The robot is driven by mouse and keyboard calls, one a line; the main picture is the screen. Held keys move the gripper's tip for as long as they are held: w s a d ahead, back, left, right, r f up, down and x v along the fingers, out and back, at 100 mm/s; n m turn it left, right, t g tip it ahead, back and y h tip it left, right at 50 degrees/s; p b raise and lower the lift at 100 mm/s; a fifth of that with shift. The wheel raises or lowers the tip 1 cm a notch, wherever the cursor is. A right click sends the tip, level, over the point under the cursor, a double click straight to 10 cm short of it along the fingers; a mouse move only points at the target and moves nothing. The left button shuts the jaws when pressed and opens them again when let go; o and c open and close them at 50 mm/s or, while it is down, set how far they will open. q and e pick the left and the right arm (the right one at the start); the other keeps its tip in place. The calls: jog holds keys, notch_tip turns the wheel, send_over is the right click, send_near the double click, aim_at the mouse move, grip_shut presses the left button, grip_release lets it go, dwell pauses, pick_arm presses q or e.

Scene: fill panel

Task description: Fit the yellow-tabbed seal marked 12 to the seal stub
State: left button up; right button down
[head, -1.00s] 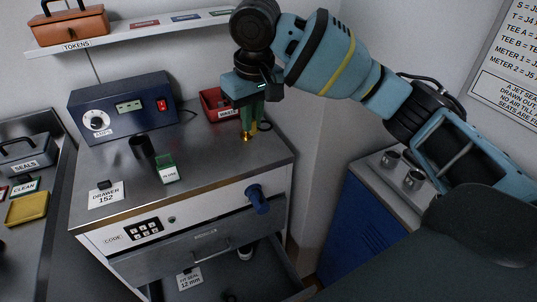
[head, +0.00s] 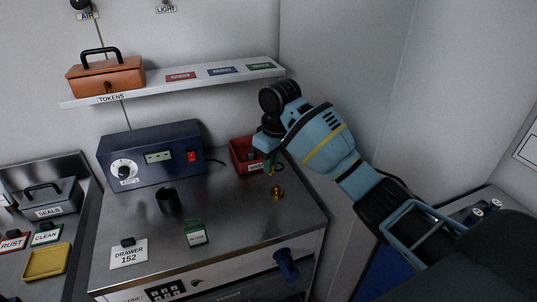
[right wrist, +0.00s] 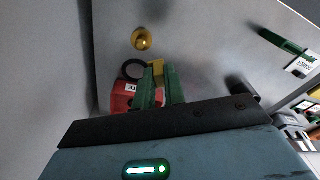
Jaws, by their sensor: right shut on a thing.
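My right gripper (head: 270,162) is shut on a small yellow tab, and its green fingers show in the right wrist view (right wrist: 161,84). The yellow-tabbed seal appears there as a black ring (right wrist: 134,69) beside the yellow tab (right wrist: 157,72) between the fingers; its number cannot be read. A brass stub (head: 277,191) stands on the steel worktop, and it also shows in the right wrist view (right wrist: 142,40), apart from the ring. In the head view the fingers are above and behind the stub, by the red bin. My left gripper is not in view.
A red waste bin (head: 240,149) stands behind the stub. A blue instrument box (head: 152,154), dark cup (head: 167,200), green-tagged block (head: 196,234) and drawer card (head: 128,254) are on the worktop. A token shelf (head: 200,82) hangs above. A yellow tray (head: 46,262) lies left.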

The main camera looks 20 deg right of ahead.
jog(key=shift+s, duration=0.15)
jog(key=shift+f, duration=2.9)
jog(key=shift+f, duration=1.65)
dwell(0.3)
jog(key=c, duration=1.4)
grip_release()
jog(key=shift+r, duration=0.1)
jog(key=shift+d, duration=0.15)
